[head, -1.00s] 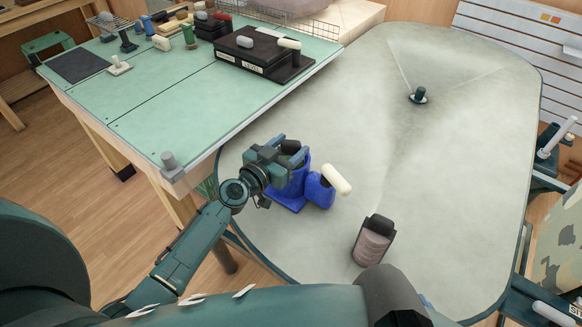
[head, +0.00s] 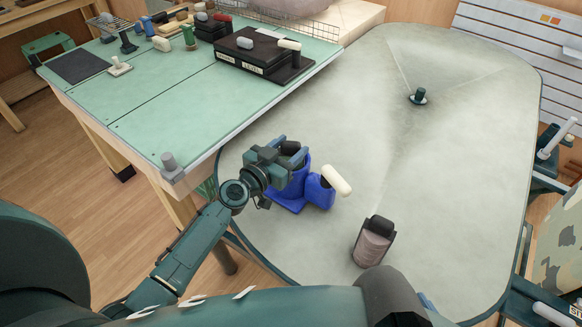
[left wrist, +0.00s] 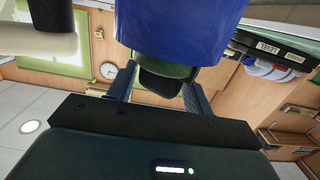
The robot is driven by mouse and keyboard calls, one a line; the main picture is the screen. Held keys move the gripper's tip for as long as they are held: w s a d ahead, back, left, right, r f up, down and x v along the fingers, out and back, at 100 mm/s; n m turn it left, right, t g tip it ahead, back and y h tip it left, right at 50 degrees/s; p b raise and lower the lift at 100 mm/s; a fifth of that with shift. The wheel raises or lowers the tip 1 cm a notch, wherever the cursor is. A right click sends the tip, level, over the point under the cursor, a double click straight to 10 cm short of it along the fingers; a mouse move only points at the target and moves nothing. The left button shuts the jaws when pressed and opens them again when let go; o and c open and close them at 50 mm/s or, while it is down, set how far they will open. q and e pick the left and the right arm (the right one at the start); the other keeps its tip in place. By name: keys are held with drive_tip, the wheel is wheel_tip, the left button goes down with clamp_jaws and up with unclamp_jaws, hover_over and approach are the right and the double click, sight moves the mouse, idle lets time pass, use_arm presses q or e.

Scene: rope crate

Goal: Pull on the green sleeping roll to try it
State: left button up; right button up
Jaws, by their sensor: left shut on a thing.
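A blue holder (head: 318,190) stands on the grey table, with a blue upright tube (left wrist: 180,25) at its left. My left gripper (head: 290,152) is shut at the top of that tube. In the left wrist view its two fingers (left wrist: 160,92) close on a dark, black-ended piece (left wrist: 160,86) with a greenish edge, which I take to be the green sleeping roll. Its blue surroundings and the gripper hide most of it, so I cannot tell how deep it sits in the tube. My right gripper is not in view.
A cream roll (head: 336,180) leans out of the holder's right part. A brown, black-topped roll (head: 373,243) stands nearer me. The green-topped bench (head: 150,110) carries several objects at the left. The grey table's right side is clear.

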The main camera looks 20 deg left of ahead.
use_arm(q)
drive_tip(key=shift+r, duration=0.25)
idle(1.2)
drive_tip(key=o, duration=1.5)
drive_tip(key=shift+f, duration=0.1)
drive_tip(key=shift+c, duration=0.2)
drive_tip(key=shift+s+f, duration=0.1)
drive_tip(key=shift+s+a, duration=0.2)
drive_tip(key=shift+s, duration=0.15)
drive_tip(key=b+v, duration=0.2)
drive_tip(key=v, duration=1)
drive_tip(key=s+d+f+n+g+y+p, duration=0.1)
drive_tip(key=s+d+f+g, duration=0.4)
drive_tip(key=s+f, duration=0.5)
drive_tip(key=s+d+y+p, duration=0.1)
drive_tip(key=s+p, duration=0.1)
drive_tip(key=s, duration=0.2)
drive_tip(key=shift+d+g, duration=0.3)
